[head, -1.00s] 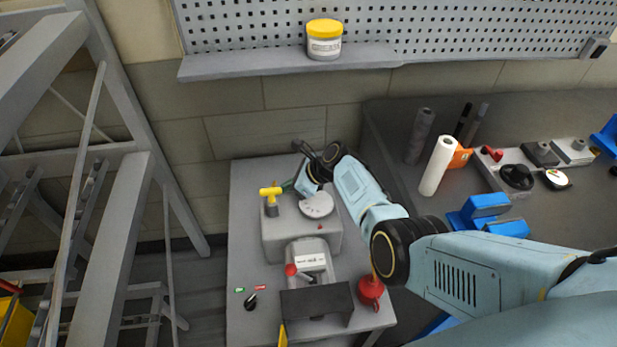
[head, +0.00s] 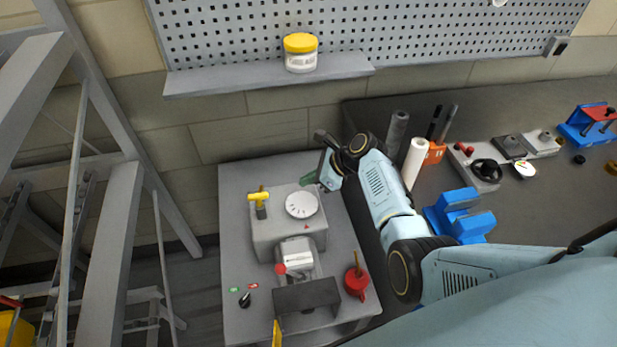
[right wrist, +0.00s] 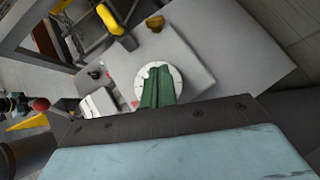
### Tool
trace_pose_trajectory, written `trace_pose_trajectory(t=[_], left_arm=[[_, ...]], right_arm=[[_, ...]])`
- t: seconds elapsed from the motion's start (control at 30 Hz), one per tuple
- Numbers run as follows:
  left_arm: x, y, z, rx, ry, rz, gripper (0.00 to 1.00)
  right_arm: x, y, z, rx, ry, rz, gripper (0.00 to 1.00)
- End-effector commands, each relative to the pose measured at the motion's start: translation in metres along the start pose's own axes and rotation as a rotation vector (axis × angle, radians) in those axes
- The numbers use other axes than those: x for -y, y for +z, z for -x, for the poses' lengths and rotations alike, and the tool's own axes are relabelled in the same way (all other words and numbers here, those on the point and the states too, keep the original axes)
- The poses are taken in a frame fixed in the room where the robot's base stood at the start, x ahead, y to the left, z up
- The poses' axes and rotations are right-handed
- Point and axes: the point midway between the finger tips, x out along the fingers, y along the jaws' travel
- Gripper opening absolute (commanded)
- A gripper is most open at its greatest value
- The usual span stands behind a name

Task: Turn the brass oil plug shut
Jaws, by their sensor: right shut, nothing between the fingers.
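The brass oil plug (right wrist: 155,22) shows in the right wrist view on top of the grey machine block, beyond the white dial. In the head view only a small brownish tip (head: 262,188) shows behind the yellow lever (head: 258,197). My right gripper (head: 309,180) has green fingers and hangs at the back right of the dial (head: 301,204), apart from the plug. In the right wrist view the green fingers (right wrist: 158,88) are together and empty, overlapping the dial. How far the plug is turned cannot be told. My left gripper is not in view.
The machine block (head: 290,240) stands on a grey table (head: 240,300) with a red oil can (head: 356,281) at front right. A black knob (head: 244,299) is front left. A grey ladder frame (head: 110,240) is at left. A dark bench (head: 470,110) with parts is at right.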

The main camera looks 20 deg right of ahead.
Motion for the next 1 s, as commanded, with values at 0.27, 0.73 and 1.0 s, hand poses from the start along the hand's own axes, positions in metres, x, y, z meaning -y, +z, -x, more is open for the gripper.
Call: trace_pose_trajectory(t=[0.27,0.73,1.0], left_arm=[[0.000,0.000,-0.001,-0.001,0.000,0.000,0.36],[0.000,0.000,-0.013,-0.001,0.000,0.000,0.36],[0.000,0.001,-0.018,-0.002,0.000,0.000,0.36]], right_arm=[[-0.007,-0.014,-0.002,-0.036,-0.002,0.070,0.00],[-0.135,-0.153,0.013,-0.457,0.219,1.302,0.00],[-0.196,-0.183,0.029,-0.525,0.417,1.817,0.00]])
